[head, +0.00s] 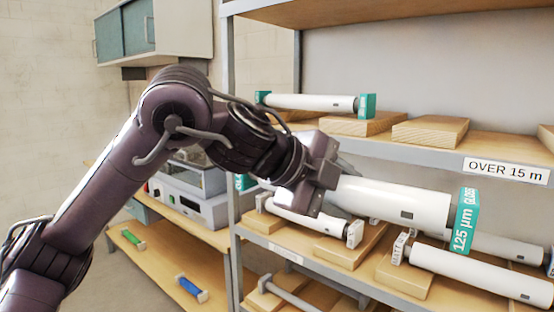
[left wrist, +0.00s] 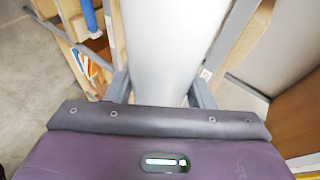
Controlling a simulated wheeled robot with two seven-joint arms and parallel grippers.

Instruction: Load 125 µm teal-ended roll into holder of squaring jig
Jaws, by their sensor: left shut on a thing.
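The white roll (head: 395,203) has a teal end cap (head: 464,222) marked 125 µm and GLOSS. A second teal end (head: 241,182) shows left of my gripper, and the wrist hides what lies between. My left gripper (head: 333,190) is shut around the roll's body and holds it level in front of the shelf rack. In the left wrist view the white roll (left wrist: 170,45) runs between the two fingers of the left gripper (left wrist: 160,92). I cannot make out the squaring jig or its holder. My right gripper is not in view.
A teal-ended roll (head: 312,102) lies on wooden cradles on the upper shelf (head: 440,152). White-ended rolls, one marked MATT (head: 480,275), lie on the lower shelf, close below the held roll. A machine (head: 195,207) stands on the bench at left. Shelf posts are close by.

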